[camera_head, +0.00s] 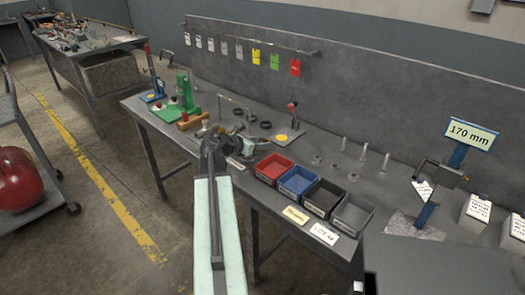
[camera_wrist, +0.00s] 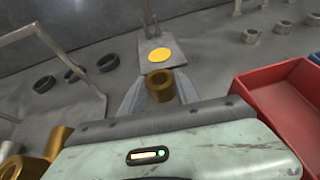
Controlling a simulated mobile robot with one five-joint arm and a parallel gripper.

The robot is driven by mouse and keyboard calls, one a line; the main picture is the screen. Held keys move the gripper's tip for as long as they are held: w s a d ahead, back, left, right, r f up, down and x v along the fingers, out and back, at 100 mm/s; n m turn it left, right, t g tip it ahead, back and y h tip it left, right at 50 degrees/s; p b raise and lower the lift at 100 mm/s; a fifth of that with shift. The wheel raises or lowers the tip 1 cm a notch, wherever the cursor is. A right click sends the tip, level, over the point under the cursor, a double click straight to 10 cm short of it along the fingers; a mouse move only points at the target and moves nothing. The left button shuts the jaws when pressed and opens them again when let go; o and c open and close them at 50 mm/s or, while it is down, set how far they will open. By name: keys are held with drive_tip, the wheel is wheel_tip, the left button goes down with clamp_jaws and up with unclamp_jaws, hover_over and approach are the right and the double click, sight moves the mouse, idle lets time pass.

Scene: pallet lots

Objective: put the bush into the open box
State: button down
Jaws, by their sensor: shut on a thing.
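A bronze bush (camera_wrist: 160,87) with a hollow centre sits between the two fingers of my gripper (camera_wrist: 159,92) in the wrist view. My gripper is shut on it. In the head view my gripper (camera_head: 240,143) is over the bench, left of the bins, and the bush cannot be made out there. Open-topped bins stand in a row at the bench's front edge: red (camera_head: 273,167), blue (camera_head: 297,181), black (camera_head: 324,198) and grey (camera_head: 352,214). The red bin also shows at the right of the wrist view (camera_wrist: 282,98). Which one is the open box, I cannot tell.
More bronze bushes (camera_wrist: 53,140) stand at the lower left of the wrist view, near a bent metal frame (camera_wrist: 72,52). Black rings (camera_wrist: 107,62) lie behind. A plate with a yellow disc (camera_wrist: 160,54) is just beyond my gripper. White labelled boxes (camera_head: 476,213) stand far right.

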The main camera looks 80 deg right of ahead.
drive_tip(key=shift+r, duration=0.15)
drive_tip(key=shift+f, duration=0.2)
drive_tip(key=c, duration=0.9)
unclamp_jaws()
drive_tip(key=shift+r+p, duration=0.3)
drive_tip(key=shift+r, duration=0.1)
drive_tip(key=p+v, duration=0.4)
drive_tip(key=v, duration=0.6)
drive_tip(key=shift+w+a, duration=0.25)
drive_tip(key=shift+a, duration=0.05)
drive_tip(key=shift+w+a+r, duration=0.15)
drive_tip(key=shift+w+a, duration=0.15)
drive_tip(key=shift+a, duration=0.15)
